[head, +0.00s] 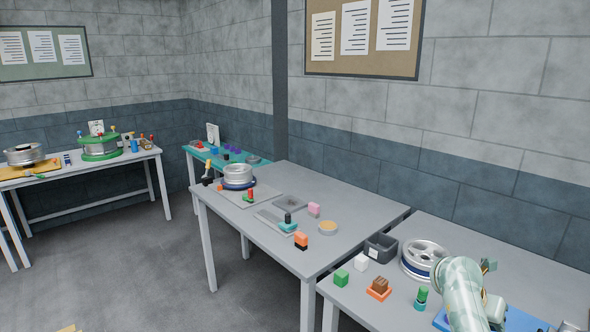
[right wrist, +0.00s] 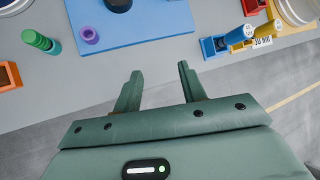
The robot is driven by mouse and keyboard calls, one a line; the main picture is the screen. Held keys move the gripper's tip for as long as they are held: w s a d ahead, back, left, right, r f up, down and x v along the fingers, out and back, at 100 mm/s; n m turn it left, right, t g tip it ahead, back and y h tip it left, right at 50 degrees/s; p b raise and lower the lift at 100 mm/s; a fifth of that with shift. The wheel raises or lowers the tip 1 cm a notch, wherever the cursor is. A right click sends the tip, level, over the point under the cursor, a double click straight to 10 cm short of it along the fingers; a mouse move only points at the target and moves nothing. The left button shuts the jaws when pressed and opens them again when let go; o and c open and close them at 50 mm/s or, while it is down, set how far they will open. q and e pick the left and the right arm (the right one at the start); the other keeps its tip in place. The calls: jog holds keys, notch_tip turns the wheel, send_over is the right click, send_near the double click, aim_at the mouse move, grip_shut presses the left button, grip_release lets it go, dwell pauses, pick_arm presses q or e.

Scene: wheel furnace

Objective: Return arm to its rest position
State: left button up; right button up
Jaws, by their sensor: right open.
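My right gripper (right wrist: 158,88) is open in the right wrist view, its two fingers apart with nothing between them. It hangs over the near edge of the grey table (right wrist: 110,80), with the floor showing below that edge. In the head view my pale green right arm comes in at the bottom right, over the near table. Its fingertips cannot be made out clearly there. My left gripper is not in view.
A blue plate (right wrist: 135,28) with a purple ring (right wrist: 90,35) lies beyond the fingers. A green peg (right wrist: 38,40) is left; blue and yellow cylinders (right wrist: 238,36) are right. A silver wheel (head: 424,257), dark bin (head: 380,247) and green block (head: 341,278) stand near my arm.

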jog(key=w+d+r+n+t+h, duration=0.4)
jog(key=d+r+n+h, duration=0.1)
jog(key=n+h, duration=0.25)
jog(key=w+a+f+n+t+y+b, duration=0.25)
jog(key=a+f+n+t+y, duration=0.9)
jog(key=n, duration=1.35)
jog(key=s+a+f+n+g+y, duration=0.1)
jog(key=s+a+f+n, duration=0.2)
jog(key=f, duration=0.4)
jog(key=s+a+f+n+g+y, duration=0.1)
jog(key=s+a+f+n, duration=0.15)
jog(key=f, duration=0.45)
jog(key=s+a+f+n+g+y, duration=0.1)
jog(key=s+a+f+n, duration=0.15)
jog(key=f, duration=0.45)
jog(key=s+a+f+n+g+y+b, duration=0.15)
jog(key=s+f+n+g, duration=0.5)
jog(key=s+f, duration=1.1)
jog(key=s+f+n+g, duration=0.1)
jog(key=s+f+g, duration=0.2)
jog(key=s, duration=1.2)
jog(key=s+f+n+g+b, duration=0.1)
jog(key=s+f+g, duration=0.2)
jog(key=s, duration=1.3)
jog(key=shift+a+f+h, duration=0.3)
jog(key=shift+h, duration=0.05)
